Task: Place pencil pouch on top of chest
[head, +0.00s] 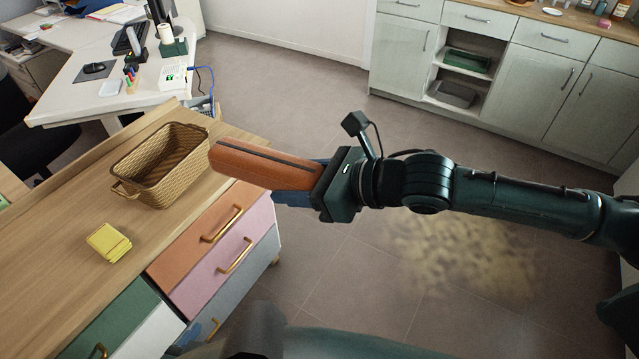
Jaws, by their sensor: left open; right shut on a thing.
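The brown-orange pencil pouch (262,164) with a dark zipper line is in the head view, left of centre. My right gripper (296,182) is shut on the pouch's right end and holds it up, roughly level. The chest (165,222) has a wooden top and coloured drawers, and it fills the lower left. The pouch's left end overlaps the chest's far right corner in the picture; the rest is over the floor. The gap between pouch and chest top cannot be judged. My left gripper is not in view.
On the chest top stand a woven basket (172,183) and a yellow pad stack (109,243). The wood between the basket and the front edge is bare. A white desk (75,98) stands behind, cabinets (516,95) at upper right.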

